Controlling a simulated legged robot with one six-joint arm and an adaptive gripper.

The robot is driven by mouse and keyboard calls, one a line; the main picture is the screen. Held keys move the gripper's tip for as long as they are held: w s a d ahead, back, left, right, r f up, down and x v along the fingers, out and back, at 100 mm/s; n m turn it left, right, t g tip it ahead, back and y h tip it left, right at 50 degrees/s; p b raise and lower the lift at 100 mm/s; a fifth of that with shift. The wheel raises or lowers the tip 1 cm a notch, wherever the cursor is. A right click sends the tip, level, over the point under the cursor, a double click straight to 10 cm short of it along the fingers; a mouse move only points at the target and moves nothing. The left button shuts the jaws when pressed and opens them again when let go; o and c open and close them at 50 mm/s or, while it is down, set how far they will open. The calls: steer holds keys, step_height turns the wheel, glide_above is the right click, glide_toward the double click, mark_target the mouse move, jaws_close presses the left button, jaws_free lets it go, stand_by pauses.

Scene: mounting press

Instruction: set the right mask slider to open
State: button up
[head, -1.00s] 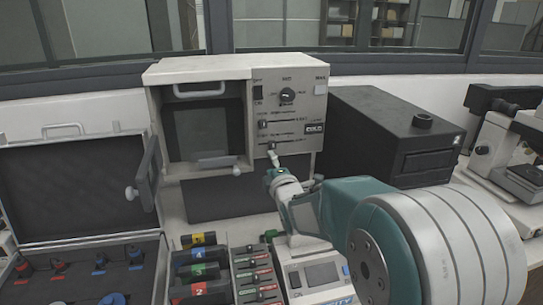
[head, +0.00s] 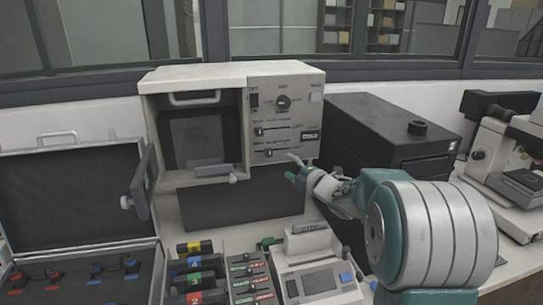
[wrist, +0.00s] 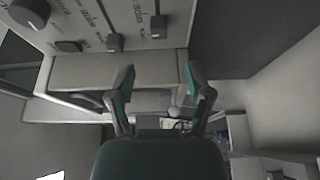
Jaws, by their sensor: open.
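The press's light control panel (head: 286,118) faces me in the head view. It has two horizontal sliders, one above the other; their labels are too small to read. The upper slider knob (head: 258,131) is near the left of its track. The lower slider knob (head: 268,153) is a little right of it, left of its track's middle. Both slider knobs also show in the wrist view, the upper (wrist: 115,42) and the lower (wrist: 158,27). My gripper (head: 294,166) is open and empty, below and right of the lower knob and apart from it. Its fingers (wrist: 160,78) show in the wrist view.
A round dial (head: 283,101) and a switch sit above the sliders. The press's open door (head: 141,182) stands at left. A black box (head: 390,135) is close on the right.

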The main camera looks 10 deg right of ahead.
mark_target(271, 155)
steer(key=x, duration=0.8)
steer(key=shift+w+a, duration=0.2)
steer(key=shift+w, duration=0.15)
jaws_close()
